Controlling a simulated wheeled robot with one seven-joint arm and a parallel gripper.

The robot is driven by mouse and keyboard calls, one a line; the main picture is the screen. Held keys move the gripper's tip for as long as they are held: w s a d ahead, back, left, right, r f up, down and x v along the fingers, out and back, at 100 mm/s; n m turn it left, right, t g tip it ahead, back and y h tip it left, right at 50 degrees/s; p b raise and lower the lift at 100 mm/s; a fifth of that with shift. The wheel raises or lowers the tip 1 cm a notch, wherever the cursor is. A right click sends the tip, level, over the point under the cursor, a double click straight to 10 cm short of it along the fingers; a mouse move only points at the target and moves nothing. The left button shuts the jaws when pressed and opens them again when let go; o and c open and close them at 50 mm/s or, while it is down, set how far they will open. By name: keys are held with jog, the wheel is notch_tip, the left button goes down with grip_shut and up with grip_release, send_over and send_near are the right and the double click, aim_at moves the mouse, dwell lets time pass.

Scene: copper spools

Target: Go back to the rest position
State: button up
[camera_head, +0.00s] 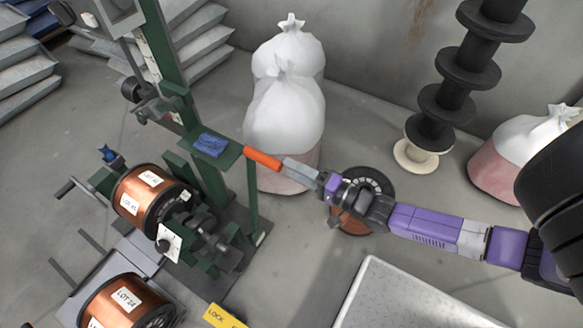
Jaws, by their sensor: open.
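My purple and black arm reaches in from the right. My gripper (302,171) is at its end, beside the white sacks and to the right of the green machine stand. It is open. An orange bar (262,158) lies in line with the grey end of my gripper, beside the edge of a small green shelf (234,157). I cannot tell whether the bar touches the gripper or the shelf.
A blue cloth (210,144) lies on the shelf. Copper spools (144,201) (128,304) sit at the lower left. White sacks (286,112) stand behind my gripper. Another spool (352,228) is under my arm. A stack of black discs (447,104) and a pale box (400,298) are nearby.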

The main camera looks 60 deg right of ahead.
dwell(0.4)
jog(key=s+a+r+n+g, duration=0.1)
jog(key=s+a+r+n, duration=0.4)
jog(key=s+a+n, duration=0.3)
jog(key=s+a+r+n+g, duration=0.2)
jog(key=s+a+r+n, duration=0.35)
jog(key=s+a, duration=0.5)
notch_tip(320, 180, up, 24)
jog(key=a+n+p, duration=0.2)
jog(key=p, duration=1.8)
jog(key=shift+s+a+p, duration=0.2)
jog(key=shift+s+p, duration=0.1)
jog(key=shift+s, duration=0.15)
jog(key=shift+n, duration=0.25)
